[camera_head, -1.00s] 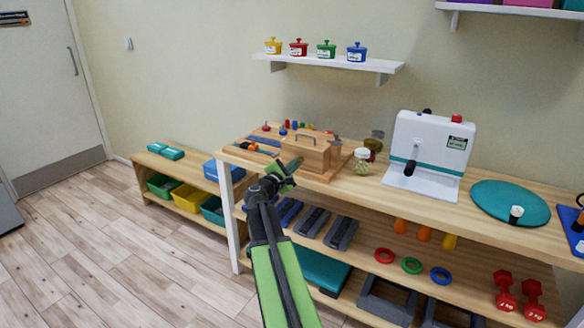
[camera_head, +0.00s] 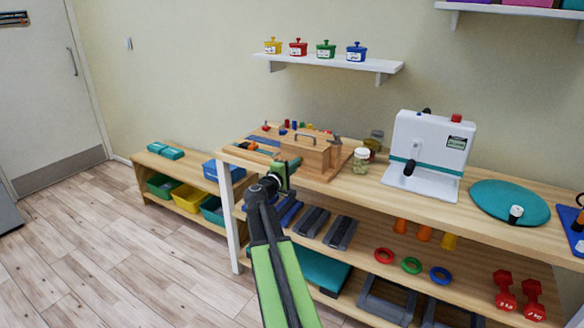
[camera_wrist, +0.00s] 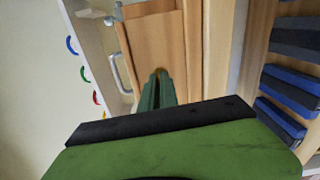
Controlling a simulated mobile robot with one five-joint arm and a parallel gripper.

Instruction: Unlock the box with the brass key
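The wooden box (camera_head: 308,153) with a handle on top stands on a wooden board on the bench. In the wrist view its wooden face (camera_wrist: 155,42) lies straight beyond my fingertips, with the metal handle to the left. My gripper (camera_head: 293,163) is at the box's near left side, very close to it; I cannot tell whether it touches. In the wrist view the green fingers (camera_wrist: 158,76) are together, with a small yellowish bit between their tips that looks like the brass key (camera_wrist: 160,71). Most of the key and the keyhole are hidden.
On the bench (camera_head: 400,192), a glass jar (camera_head: 361,160) and a white device (camera_head: 430,150) stand right of the box. Small coloured pegs are behind it. Dark and blue blocks (camera_head: 313,222) lie on the shelf below.

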